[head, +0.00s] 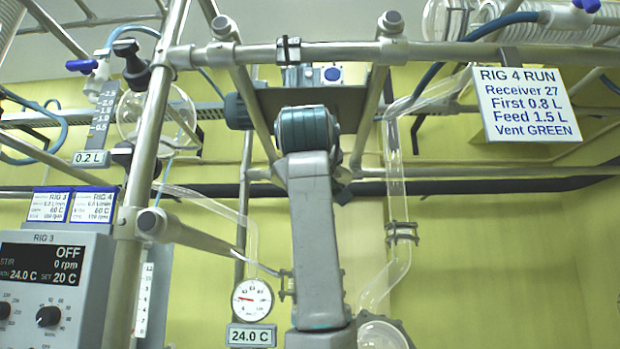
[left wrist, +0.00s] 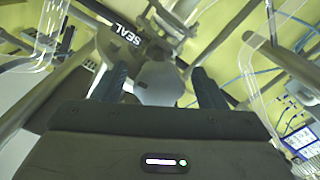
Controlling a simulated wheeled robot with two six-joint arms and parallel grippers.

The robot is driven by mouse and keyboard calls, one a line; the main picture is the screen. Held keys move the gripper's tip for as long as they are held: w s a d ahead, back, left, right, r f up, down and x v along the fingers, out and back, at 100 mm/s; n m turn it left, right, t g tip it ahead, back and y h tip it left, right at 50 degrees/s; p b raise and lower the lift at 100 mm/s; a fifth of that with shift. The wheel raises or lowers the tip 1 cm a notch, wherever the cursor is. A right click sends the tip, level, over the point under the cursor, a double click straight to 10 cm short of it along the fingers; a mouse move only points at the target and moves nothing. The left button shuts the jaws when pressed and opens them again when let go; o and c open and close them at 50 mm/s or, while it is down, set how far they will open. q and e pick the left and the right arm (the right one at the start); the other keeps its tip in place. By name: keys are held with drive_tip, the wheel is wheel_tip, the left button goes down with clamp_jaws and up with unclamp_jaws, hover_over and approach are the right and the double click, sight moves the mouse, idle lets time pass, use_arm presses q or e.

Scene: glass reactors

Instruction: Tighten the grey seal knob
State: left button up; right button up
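The grey seal knob (left wrist: 158,84) shows in the left wrist view as a smooth, rounded light-grey shape. A black label reading SEAL (left wrist: 128,36) is just beyond it. My left gripper (left wrist: 159,72) has its two dark blue fingers apart, one on each side of the knob. A gap shows on both sides, so the fingers do not appear to press on it. The knob's far side is hidden. In the head view my grey arm rises up the middle and hides the knob; the fingers cannot be made out there. My right gripper is in neither view.
Metal frame bars (head: 330,52) cross above and around my arm. Glass tubing (head: 396,210) hangs to the right, and a round gauge (head: 252,299) with a 24.0 C display (head: 251,336) is lower left. A control box (head: 52,285) stands far left; a RIG 4 sign (head: 526,103) hangs right.

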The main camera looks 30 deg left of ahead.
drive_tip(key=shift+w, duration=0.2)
use_arm(q)
drive_tip(key=shift+s+d, duration=0.15)
drive_tip(key=shift+s, duration=0.1)
drive_tip(key=b+v, duration=0.2)
drive_tip(key=v, duration=0.8)
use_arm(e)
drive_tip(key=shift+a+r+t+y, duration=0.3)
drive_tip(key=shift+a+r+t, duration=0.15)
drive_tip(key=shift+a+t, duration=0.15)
use_arm(q)
drive_tip(key=shift+d, duration=0.15)
